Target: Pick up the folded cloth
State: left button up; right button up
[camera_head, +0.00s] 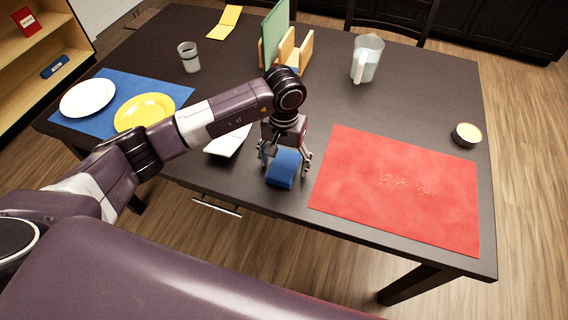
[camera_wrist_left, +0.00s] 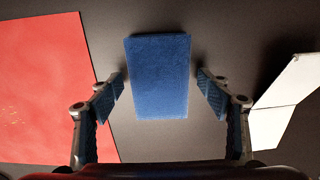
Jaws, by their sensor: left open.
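The folded cloth (camera_head: 284,169) is a small blue block-shaped bundle on the dark table, near its front edge. In the left wrist view the cloth (camera_wrist_left: 160,75) lies between and beyond the fingertips. My left gripper (camera_head: 284,168) is over the cloth, pointing down, with a finger on either side of it. It is open, and in the left wrist view the gripper (camera_wrist_left: 161,95) shows a gap between each finger and the cloth. The right gripper is not in view.
A red mat (camera_head: 400,190) with crumbs lies just right of the cloth. A white folded thing (camera_head: 228,143) lies to its left, partly behind my arm. A blue mat (camera_head: 178,95) with plates, a cup (camera_head: 189,57), a pitcher (camera_head: 367,59), a wooden rack (camera_head: 292,52) and a small bowl (camera_head: 466,135) stand farther off.

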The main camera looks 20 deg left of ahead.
aim_at(284, 163)
pick_arm(q)
jog(key=c, duration=1.2)
jog(key=shift+c, duration=0.2)
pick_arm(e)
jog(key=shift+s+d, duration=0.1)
pick_arm(q)
jog(key=shift+r, duration=0.15)
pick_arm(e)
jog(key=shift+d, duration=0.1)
pick_arm(q)
notch_tip(284, 163, up, 20)
jog(key=b, duration=0.2)
jog(key=shift+b, duration=0.3)
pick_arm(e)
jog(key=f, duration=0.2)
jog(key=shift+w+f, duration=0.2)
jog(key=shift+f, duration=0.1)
